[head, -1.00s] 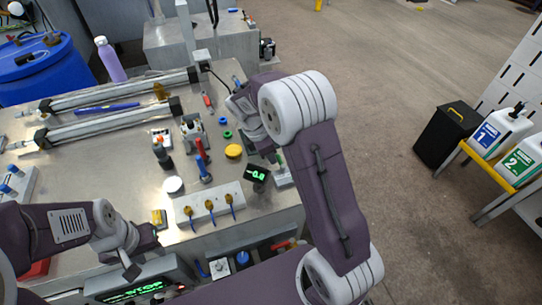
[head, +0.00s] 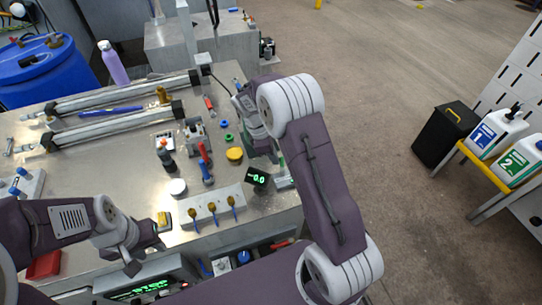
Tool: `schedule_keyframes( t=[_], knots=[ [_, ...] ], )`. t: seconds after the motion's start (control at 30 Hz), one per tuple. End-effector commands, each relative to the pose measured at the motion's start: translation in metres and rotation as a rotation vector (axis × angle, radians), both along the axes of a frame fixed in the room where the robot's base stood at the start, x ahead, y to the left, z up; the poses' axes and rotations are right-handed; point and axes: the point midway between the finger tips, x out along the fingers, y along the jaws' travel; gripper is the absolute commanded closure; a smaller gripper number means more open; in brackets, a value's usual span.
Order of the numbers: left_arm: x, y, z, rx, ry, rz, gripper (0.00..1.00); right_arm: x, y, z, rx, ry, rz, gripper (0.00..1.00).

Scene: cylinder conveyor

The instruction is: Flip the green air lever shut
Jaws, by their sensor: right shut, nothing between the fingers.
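The green air lever (head: 281,160) shows only as a thin green strip at the right edge of the bench, above a small grey metal block (head: 284,181). My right gripper (head: 271,155) is down beside it, partly hidden by its own wrist. Its fingers are shut with nothing between them. I cannot tell whether they touch the lever, or the lever's exact angle. A small black gauge (head: 257,177) next to the block shows green digits that look like -0.0. My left gripper (head: 140,258) is low at the front left, away from the lever; its opening is unclear.
A grey strip with several yellow-capped fittings (head: 213,207) lies at the bench front. A yellow round button (head: 234,154), a blue-and-red handled valve (head: 206,172) and a white disc (head: 177,187) stand left of my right gripper.

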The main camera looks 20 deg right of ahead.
Motion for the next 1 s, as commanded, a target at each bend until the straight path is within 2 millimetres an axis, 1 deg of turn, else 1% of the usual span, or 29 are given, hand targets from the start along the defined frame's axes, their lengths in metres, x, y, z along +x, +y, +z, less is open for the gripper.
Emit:
schedule_keyframes(
  t=[0.03,0.4,0.7,1.0],
  knots=[
    [0.0,0.0,0.01,0.0,0.0,0.0,0.64,0.001,-0.003,0.005,0.0,0.002,-0.042,1.0],
    [0.0,0.0,0.033,0.0,0.0,0.0,0.64,0.001,-0.018,0.003,0.0,0.001,-0.397,1.0],
    [0.0,0.0,0.044,0.0,0.0,0.0,0.64,-0.002,-0.03,0.001,-0.001,0.002,-0.682,1.0],
    [0.0,0.0,0.05,0.0,0.0,0.0,0.64,-0.008,-0.04,0.001,-0.001,0.002,-0.952,1.0]
  ],
)
